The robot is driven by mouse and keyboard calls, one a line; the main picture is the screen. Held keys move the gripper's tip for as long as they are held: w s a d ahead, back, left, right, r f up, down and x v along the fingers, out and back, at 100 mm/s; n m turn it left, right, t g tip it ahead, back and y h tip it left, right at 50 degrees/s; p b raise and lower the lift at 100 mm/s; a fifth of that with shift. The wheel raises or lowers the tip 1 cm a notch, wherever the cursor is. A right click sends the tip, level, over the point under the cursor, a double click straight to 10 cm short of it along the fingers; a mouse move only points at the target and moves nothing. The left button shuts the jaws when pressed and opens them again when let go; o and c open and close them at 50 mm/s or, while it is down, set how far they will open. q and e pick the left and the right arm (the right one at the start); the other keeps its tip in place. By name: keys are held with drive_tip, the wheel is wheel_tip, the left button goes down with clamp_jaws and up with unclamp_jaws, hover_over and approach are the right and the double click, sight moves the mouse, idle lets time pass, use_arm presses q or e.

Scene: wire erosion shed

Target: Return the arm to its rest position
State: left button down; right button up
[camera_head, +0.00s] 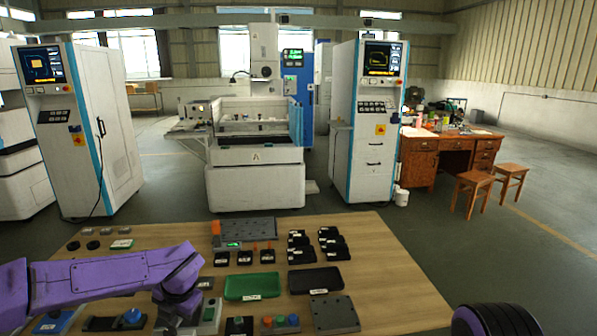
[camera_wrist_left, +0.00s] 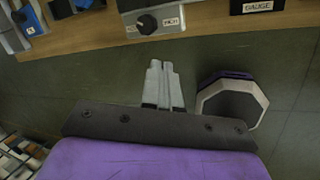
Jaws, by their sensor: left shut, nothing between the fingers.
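My left arm comes in from the left in the head view as purple links, over the near left part of the wooden table (camera_head: 405,262). My left gripper (camera_head: 187,314) hangs at the near end of that arm, low in the picture, partly hidden by the wrist. In the left wrist view my left gripper (camera_wrist_left: 164,84) shows its two pale fingers together, with nothing between them. Dark floor lies behind the fingers, and the table edge (camera_wrist_left: 205,43) is beyond them. My right gripper does not show.
The table holds a green tray (camera_head: 251,287), a black tray (camera_head: 315,281), a dark grey plate (camera_head: 334,313) and several small labelled parts. A switch box (camera_wrist_left: 152,20) sits near the table's edge. Machine cabinets (camera_head: 370,130) stand beyond, with open floor around.

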use_arm(q)
drive_tip(key=s+d+f+m+t+y, duration=0.1)
drive_tip(key=s+f+m+t, duration=0.1)
drive_tip(key=s+f+m, duration=0.55)
drive_tip(key=s+d+f+m+t+y, duration=0.1)
drive_tip(key=s+d+f+m+t, duration=0.1)
drive_tip(key=s+f+m, duration=0.55)
drive_tip(key=s+a+f+m+g, duration=0.1)
drive_tip(key=s+f+m, duration=0.2)
drive_tip(key=s, duration=0.4)
drive_tip(key=s+a+f+m+h, duration=0.1)
drive_tip(key=s+a+f+m, duration=0.1)
drive_tip(key=s, duration=0.5)
drive_tip(key=s+a+f+m+g+h, duration=0.1)
drive_tip(key=s+f+m, duration=0.4)
drive_tip(key=s+m, duration=0.1)
drive_tip(key=shift+s+a+m+g+b, duration=0.3)
drive_tip(key=shift+s+a, duration=0.1)
drive_tip(key=shift+s, duration=0.05)
